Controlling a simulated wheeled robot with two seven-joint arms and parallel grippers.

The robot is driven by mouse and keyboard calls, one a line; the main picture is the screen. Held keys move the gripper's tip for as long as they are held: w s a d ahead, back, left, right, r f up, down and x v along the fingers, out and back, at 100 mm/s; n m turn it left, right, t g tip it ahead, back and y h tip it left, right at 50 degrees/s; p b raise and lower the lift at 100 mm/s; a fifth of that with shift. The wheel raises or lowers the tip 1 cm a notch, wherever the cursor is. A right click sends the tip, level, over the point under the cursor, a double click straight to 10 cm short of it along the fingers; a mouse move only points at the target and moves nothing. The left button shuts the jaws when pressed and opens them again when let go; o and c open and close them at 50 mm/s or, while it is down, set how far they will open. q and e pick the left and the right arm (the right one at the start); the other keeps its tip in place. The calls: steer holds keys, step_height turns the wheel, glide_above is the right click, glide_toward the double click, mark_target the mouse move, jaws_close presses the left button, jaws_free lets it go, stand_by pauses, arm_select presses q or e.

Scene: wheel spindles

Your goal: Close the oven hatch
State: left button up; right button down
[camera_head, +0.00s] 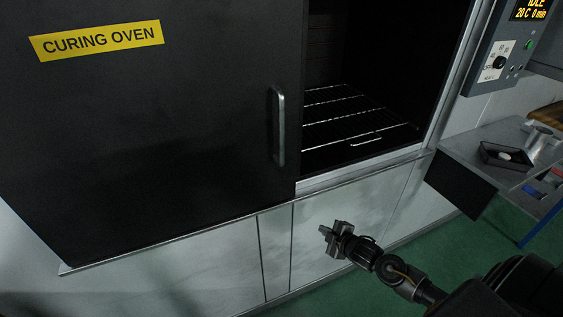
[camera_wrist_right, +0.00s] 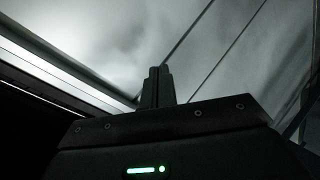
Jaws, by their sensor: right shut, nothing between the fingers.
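The curing oven's black hatch (camera_head: 165,130) carries a yellow "CURING OVEN" label and covers the left part of the oven front. Its vertical metal handle (camera_head: 279,125) is near the hatch's right edge. To the right of it the oven opening (camera_head: 350,60) is uncovered, showing a dark inside with a wire rack (camera_head: 345,112). My right gripper (camera_head: 327,231) is in front of the light lower panel, below the opening and apart from the handle. Its fingers are together and empty; they also show in the right wrist view (camera_wrist_right: 157,86). My left gripper is not in view.
A control panel (camera_head: 503,45) with a lit display and a dial is at the upper right. A grey side table (camera_head: 480,145) with a small black tray (camera_head: 505,156) stands at the right. Green floor (camera_head: 400,265) shows around my right arm.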

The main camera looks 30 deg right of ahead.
steer(key=w+a+r+n+t+y, duration=0.1)
steer(key=a+r+n+y, duration=0.15)
steer(key=r, duration=0.65)
steer(key=a+r+n+t+y, duration=0.1)
steer(key=a+r+n+t, duration=0.15)
steer(key=r, duration=0.65)
steer(key=n+y, duration=0.4)
steer(key=n, duration=0.2)
glide_toward(282, 159)
steer(key=s+a+r, duration=0.1)
steer(key=s+a, duration=0.1)
steer(key=a, duration=0.3)
steer(key=p+x, duration=0.4)
steer(key=x, duration=0.6)
steer(key=d, duration=0.1)
steer(key=d+p, duration=0.1)
steer(key=d, duration=0.2)
steer(key=shift+d+r, duration=0.1)
steer(key=shift+r, duration=0.2)
steer(key=shift+w, duration=0.1)
